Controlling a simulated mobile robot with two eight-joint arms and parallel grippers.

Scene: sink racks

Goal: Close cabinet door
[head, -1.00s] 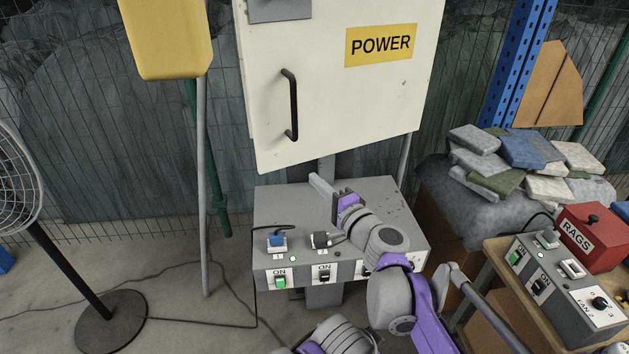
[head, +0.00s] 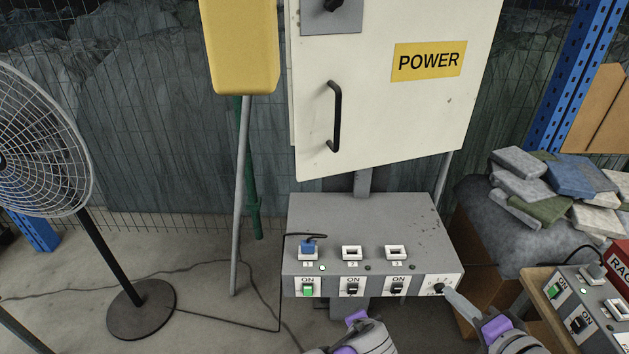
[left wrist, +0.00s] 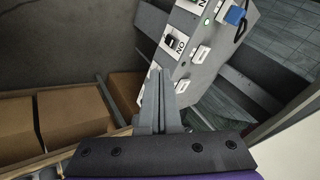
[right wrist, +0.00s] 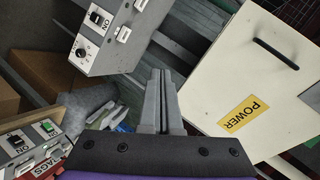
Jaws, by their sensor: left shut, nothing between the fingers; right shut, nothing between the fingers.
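The white cabinet door (head: 400,110) has a black handle (head: 335,116) and a yellow POWER label. It faces me, with a strip of cabinet showing along its left edge; I cannot tell whether it is fully flush. It also shows in the right wrist view (right wrist: 235,75). My right gripper (head: 449,293) is shut and empty, below and to the right of the door, near the grey switch box's right front corner. Its shut fingers show in the right wrist view (right wrist: 161,75). My left gripper, at the head view's bottom edge, is mostly hidden; its fingers (left wrist: 157,75) are shut and empty in the left wrist view.
The grey switch box (head: 365,225) with sockets and switches stands below the door, with a blue plug at left. A yellow box (head: 240,50) on a pole and a fan (head: 40,140) are left. Stacked rags and a second control box (head: 598,295) are right.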

